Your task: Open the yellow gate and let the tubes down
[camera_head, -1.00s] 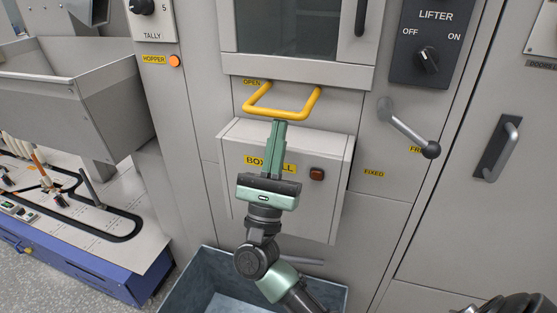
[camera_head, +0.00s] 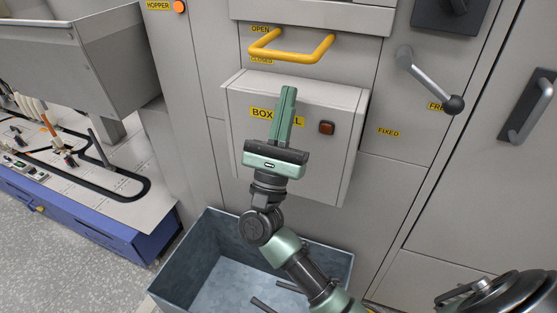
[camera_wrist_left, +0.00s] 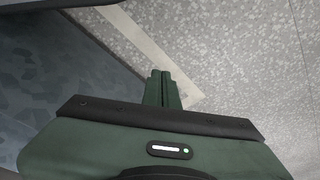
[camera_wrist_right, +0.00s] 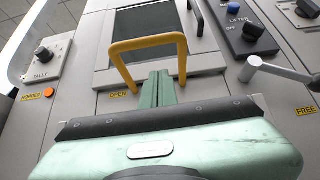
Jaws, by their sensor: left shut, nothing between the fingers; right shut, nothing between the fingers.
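The yellow gate handle (camera_head: 290,55) sticks out from the grey machine front, its ends level with the OPEN label (camera_head: 260,29). The CLOSED label (camera_head: 262,60) shows just below it. My right gripper (camera_head: 288,90) is shut and empty, pointing up in front of the box below the handle and apart from it. In the right wrist view the handle (camera_wrist_right: 150,42) rises beyond the fingertips. My left gripper (camera_wrist_left: 162,76) is shut and empty above the speckled floor. Thin dark rods (camera_head: 262,305) lie in the blue-grey crate (camera_head: 180,262); my right arm hides part of its inside.
The box (camera_head: 330,175) with a red-brown button (camera_head: 327,128) juts out behind my right gripper. A grey lever (camera_head: 425,78) with a black knob stands to the right. A grey hopper (camera_head: 110,60) and a blue-framed table (camera_head: 120,230) are at the left.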

